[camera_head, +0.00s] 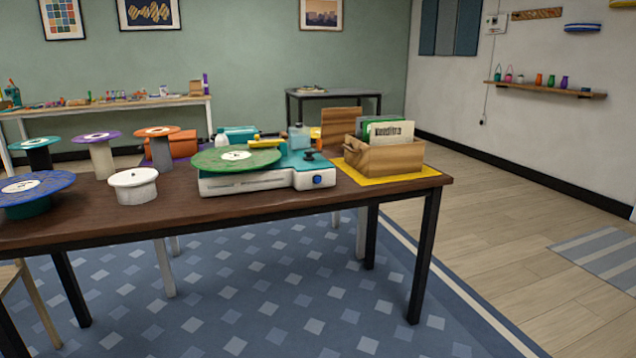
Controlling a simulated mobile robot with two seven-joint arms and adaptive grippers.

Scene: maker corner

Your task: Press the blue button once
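The blue button (317,180) is a small round knob on the front right face of a teal and white record player (253,182). The player stands on a dark brown table (110,229). A green disc (212,160) with a white centre lies on top of the player and overhangs its left side. The button faces the camera and nothing covers it. Neither of my grippers shows in the head view.
A wooden crate (385,160) of sleeves stands on a yellow mat (426,176), right of the player. A white lidded pot (134,187) and several disc-topped stands, including a blue one (30,190), fill the left. Patterned rug (290,300) lies below.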

